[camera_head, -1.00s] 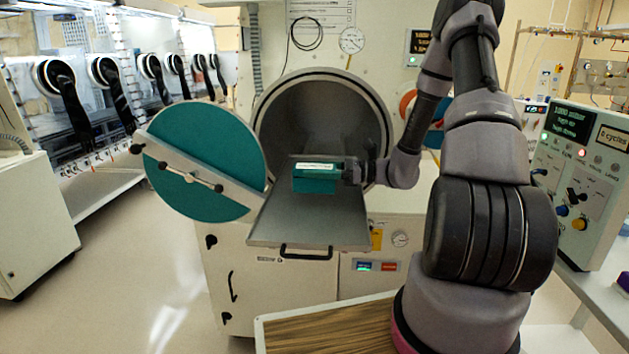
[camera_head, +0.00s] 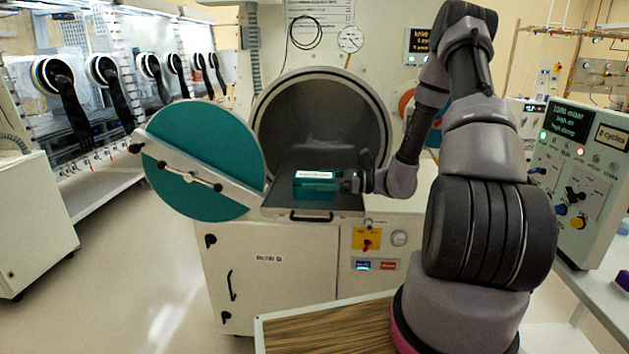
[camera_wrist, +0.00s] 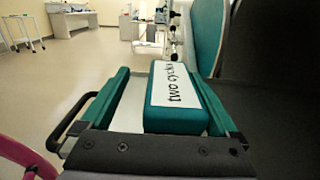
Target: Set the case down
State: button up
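The teal case (camera_head: 314,194) has a white label on top. It sits low over the pull-out tray (camera_head: 275,207) in front of the round chamber and appears to rest on it, though its underside is hidden. In the wrist view the case (camera_wrist: 172,120) lies flat, its label reading "two cycles". My gripper (camera_head: 330,185) reaches in from the right around the case. In the wrist view its two teal fingers (camera_wrist: 158,100) stand on either side of the case. A pale gap shows between the left finger and the case; the right finger is close beside it.
The round chamber (camera_head: 320,115) is open behind the tray. Its teal door (camera_head: 205,150) stands swung out to the left. The tray has a black front handle (camera_head: 310,217). A control box (camera_head: 580,180) stands at the right. The floor at left is clear.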

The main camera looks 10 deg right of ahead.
jog(key=shift+r, duration=0.15)
jog(key=shift+s+d, duration=0.1)
jog(key=shift+d, duration=0.3)
jog(key=v, duration=1.1)
jog(key=shift+r, duration=0.15)
jog(key=s+a+r+n+h, duration=0.2)
jog(key=s+r+n+h, duration=0.5)
jog(key=r, duration=0.6)
jog(key=s+a+r+n+t+h, duration=0.1)
jog(key=s+a+r+n+h, duration=0.2)
jog(key=s+r+n+h, duration=0.5)
jog(key=s+r+n, duration=0.2)
jog(key=s+r, duration=0.1)
jog(key=r, duration=0.2)
jog(key=shift+s+a+t, duration=0.2)
jog(key=shift+s+t, duration=0.1)
jog(key=shift+s, duration=0.05)
